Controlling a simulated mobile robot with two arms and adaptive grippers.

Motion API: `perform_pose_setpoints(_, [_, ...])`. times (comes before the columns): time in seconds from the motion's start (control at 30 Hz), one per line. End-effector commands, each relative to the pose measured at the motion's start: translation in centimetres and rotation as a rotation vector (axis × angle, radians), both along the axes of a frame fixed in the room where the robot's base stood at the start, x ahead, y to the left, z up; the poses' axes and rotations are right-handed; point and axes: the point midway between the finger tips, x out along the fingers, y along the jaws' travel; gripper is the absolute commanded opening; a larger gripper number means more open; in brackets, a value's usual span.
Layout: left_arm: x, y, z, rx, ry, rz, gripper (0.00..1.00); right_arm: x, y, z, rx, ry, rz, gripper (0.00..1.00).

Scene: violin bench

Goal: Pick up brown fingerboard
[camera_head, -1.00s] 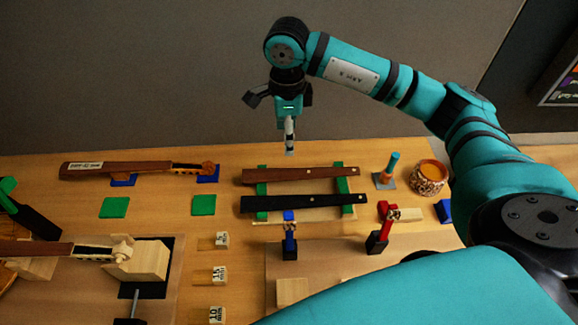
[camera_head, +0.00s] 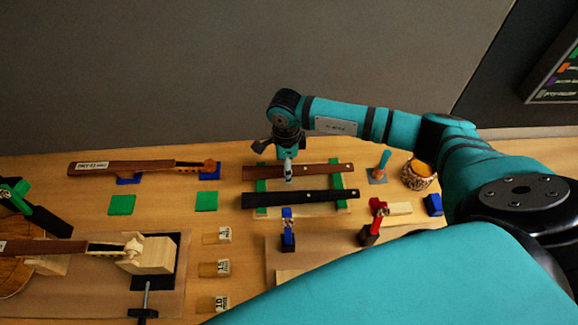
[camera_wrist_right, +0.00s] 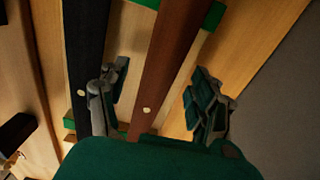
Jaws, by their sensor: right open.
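The brown fingerboard (camera_head: 318,171) lies across green-padded supports toward the back of the bench. It also shows in the right wrist view (camera_wrist_right: 165,70), running between the two fingers. My right gripper (camera_head: 288,178) is over the brown fingerboard, pointing down. In the right wrist view my right gripper (camera_wrist_right: 160,105) is open, one finger on each side of the brown fingerboard, with nothing gripped. A black fingerboard (camera_head: 300,198) lies parallel just in front, and one finger is close to it (camera_wrist_right: 85,60).
A blue clamp (camera_head: 288,230) and a red clamp (camera_head: 372,222) stand in front of the fingerboards. A violin neck (camera_head: 135,167) rests on blue blocks at the left. A copper-coloured jar (camera_head: 418,175) stands at the right. Green pads (camera_head: 206,201) lie left of the supports.

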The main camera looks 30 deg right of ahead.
Motion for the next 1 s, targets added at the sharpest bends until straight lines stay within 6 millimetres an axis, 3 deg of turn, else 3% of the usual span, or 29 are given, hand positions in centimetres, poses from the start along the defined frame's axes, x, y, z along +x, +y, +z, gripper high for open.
perform_pose_setpoints(0.2, [-0.1, 0.0, -0.1, 0.001, 0.003, 0.000, 0.40, 0.0, 0.0, -0.1, 0.000, -0.001, 0.000, 0.63])
perform_pose_setpoints(0.67, [-0.2, 0.0, -0.1, 0.001, 0.003, 0.001, 0.40, 0.1, 0.0, 0.0, 0.000, -0.001, -0.001, 0.04])
perform_pose_setpoints(1.0, [-0.2, 0.0, -0.6, 0.001, 0.003, 0.001, 0.40, 0.2, -0.1, 1.0, 0.000, -0.005, -0.001, 0.03])
